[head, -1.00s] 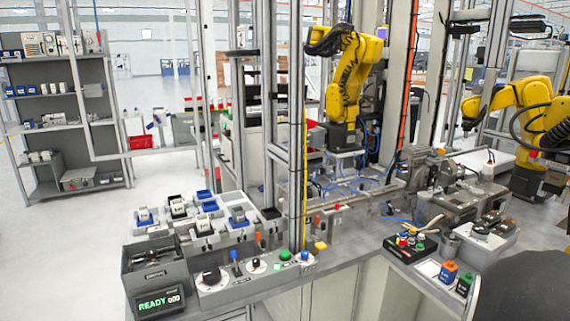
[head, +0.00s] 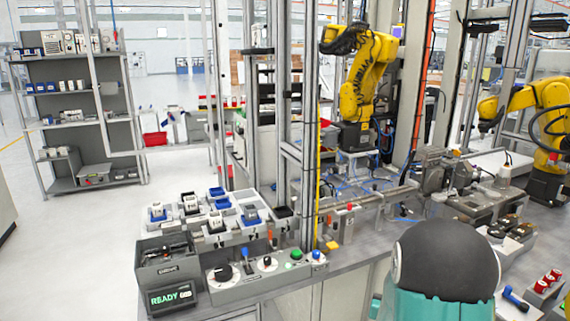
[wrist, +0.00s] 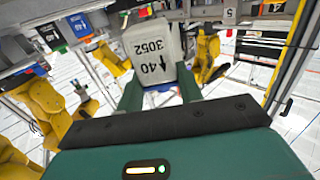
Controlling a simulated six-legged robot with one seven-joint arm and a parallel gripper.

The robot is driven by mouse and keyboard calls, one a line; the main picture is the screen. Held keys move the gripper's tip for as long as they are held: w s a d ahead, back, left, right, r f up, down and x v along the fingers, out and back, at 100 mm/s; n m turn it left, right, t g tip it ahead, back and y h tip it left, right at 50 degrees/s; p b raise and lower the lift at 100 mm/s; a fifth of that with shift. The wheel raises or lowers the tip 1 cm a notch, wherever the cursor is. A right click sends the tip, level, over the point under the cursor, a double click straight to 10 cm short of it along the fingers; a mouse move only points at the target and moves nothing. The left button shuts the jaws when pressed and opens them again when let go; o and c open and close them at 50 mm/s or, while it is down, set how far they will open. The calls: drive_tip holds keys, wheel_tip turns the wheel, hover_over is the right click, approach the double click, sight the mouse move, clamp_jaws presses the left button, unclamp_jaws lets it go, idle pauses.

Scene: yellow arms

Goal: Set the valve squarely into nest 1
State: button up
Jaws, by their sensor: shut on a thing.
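The valve (wrist: 152,52) is a pale block marked "3052", "40" and an arrow; its print is upside down in the wrist view. My gripper (wrist: 158,92) is shut on it, with one green finger on each side. The valve is in the air, and its far end is hidden. In the head view neither gripper nor valve shows. A grey row of nests (head: 232,240) stands on the bench at left of centre, with several small pale and blue units in and around it. The nest numbers are too small to read there, so I cannot tell which is nest 1.
A grey bin (head: 168,264), a READY display (head: 172,298) and a knob panel (head: 262,277) line the bench front. A metal post (head: 309,150) rises beside the nests. Yellow robot arms (head: 368,85) stand behind. My dark and teal arm covers the lower right.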

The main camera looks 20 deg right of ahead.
drive_tip(key=w+a+f+n+t+y, duration=0.1)
drive_tip(key=w+a+f+n+y, duration=0.25)
drive_tip(key=a, duration=0.65)
drive_tip(key=w+a+f+n+t+y, duration=0.2)
drive_tip(key=w+a+f+y, duration=0.25)
drive_tip(key=a, duration=0.55)
drive_tip(key=w+a+f+n+t+y, duration=0.1)
drive_tip(key=w+a+f+n+y, duration=0.3)
drive_tip(key=a, duration=0.6)
drive_tip(key=s+f+m, duration=0.1)
drive_tip(key=s+f, duration=0.4)
drive_tip(key=f, duration=0.1)
drive_tip(key=shift+a+f, duration=0.2)
drive_tip(key=shift+f, duration=0.15)
drive_tip(key=shift+d, duration=0.15)
drive_tip(key=shift+s, duration=0.15)
